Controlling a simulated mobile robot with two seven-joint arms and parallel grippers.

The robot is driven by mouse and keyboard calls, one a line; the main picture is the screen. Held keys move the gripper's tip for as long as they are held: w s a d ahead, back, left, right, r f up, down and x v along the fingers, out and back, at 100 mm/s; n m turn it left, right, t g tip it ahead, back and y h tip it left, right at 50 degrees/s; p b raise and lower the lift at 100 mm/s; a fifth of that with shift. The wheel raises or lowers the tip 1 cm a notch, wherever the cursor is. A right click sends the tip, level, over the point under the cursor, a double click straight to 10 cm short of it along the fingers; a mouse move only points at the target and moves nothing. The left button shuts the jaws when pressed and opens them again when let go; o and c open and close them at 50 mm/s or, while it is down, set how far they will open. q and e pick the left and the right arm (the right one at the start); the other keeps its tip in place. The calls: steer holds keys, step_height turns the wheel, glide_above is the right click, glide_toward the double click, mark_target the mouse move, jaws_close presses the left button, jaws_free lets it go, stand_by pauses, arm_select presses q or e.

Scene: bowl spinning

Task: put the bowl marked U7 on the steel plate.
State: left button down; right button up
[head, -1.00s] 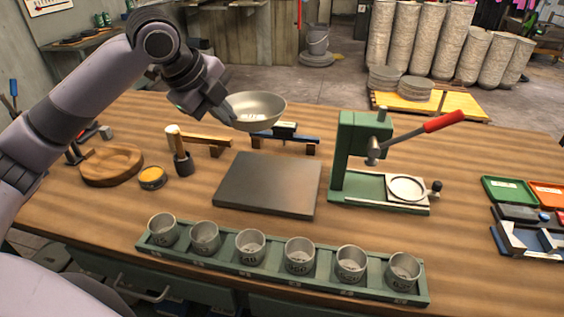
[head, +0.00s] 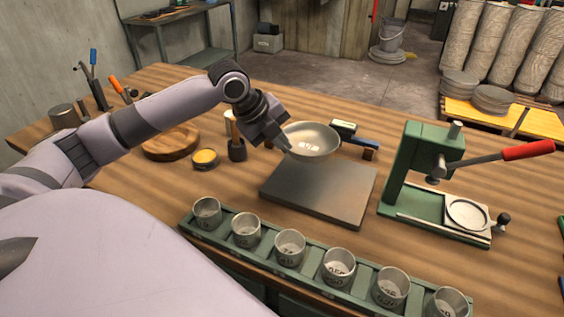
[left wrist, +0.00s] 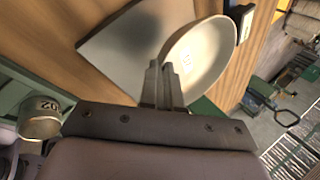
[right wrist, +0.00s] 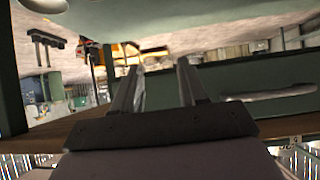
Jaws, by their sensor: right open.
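A shallow metal bowl (head: 312,142) with a small mark inside, too small to read surely, hangs tilted from my left gripper (head: 284,145). That gripper's fingers are shut on its rim, and the bowl also shows in the left wrist view (left wrist: 205,60). The dark square steel plate (head: 318,195) lies flat on the bench, bare. In the head view the bowl overlaps the plate's back edge; I cannot tell its height above it. In the right wrist view my right gripper (right wrist: 156,75) is open and empty; it is outside the head view.
A green rack (head: 265,255) with several metal cups runs along the bench front. A green press (head: 430,165) with a red-handled lever stands right of the plate. A wooden ring (head: 171,143), an orange-topped tin (head: 205,158) and a dark upright tool (head: 237,150) stand to the left.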

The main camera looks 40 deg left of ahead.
arm_select(q)
step_height(320, 180, down, 6)
stand_by(0.4)
steer(key=c, duration=1.4)
jaws_free()
steer(key=shift+o, duration=0.2)
steer(key=v, duration=1.2)
steer(key=shift+b, duration=0.4)
steer(key=shift+d, duration=0.1)
